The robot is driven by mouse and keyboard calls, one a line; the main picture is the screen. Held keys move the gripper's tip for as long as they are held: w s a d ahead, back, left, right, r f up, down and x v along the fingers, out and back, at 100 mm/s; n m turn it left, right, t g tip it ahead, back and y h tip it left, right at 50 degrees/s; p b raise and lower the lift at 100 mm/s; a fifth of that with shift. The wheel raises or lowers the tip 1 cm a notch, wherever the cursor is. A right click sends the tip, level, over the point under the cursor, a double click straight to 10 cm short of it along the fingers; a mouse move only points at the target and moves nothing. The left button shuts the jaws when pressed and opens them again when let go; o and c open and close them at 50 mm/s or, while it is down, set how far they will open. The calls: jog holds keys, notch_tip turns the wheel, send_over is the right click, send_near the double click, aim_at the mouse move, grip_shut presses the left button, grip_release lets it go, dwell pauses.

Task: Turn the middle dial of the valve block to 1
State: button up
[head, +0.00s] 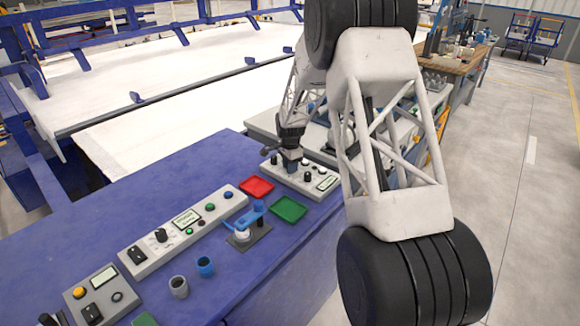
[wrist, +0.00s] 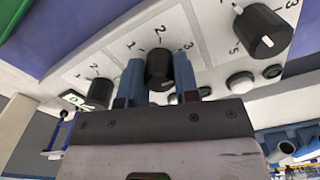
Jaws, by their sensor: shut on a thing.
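The valve block is a pale panel with a row of black dials and shows in the wrist view (wrist: 215,60). It also stands at the table's far right end in the head view (head: 310,184). Its middle dial (wrist: 160,66) is a black knob with printed numbers 1, 2 and 3 around it; I cannot make out where its pointer stands. My gripper (wrist: 160,82) is shut on this dial, a blue finger on each side. In the head view, my gripper (head: 291,163) reaches down onto the block and hides part of it.
Two more dials flank the middle one, a left dial (wrist: 98,92) and a right dial (wrist: 258,32). A red tray (head: 257,187) and a green tray (head: 288,209) lie beside the block.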

jog(key=shift+n, duration=0.4)
jog(key=n, duration=1.7)
jog(key=shift+n, duration=0.3)
jog(key=n, duration=0.5)
jog(key=shift+n, duration=0.3)
jog(key=o, duration=0.9)
jog(key=shift+o, duration=0.2)
jog(key=shift+r, duration=0.15)
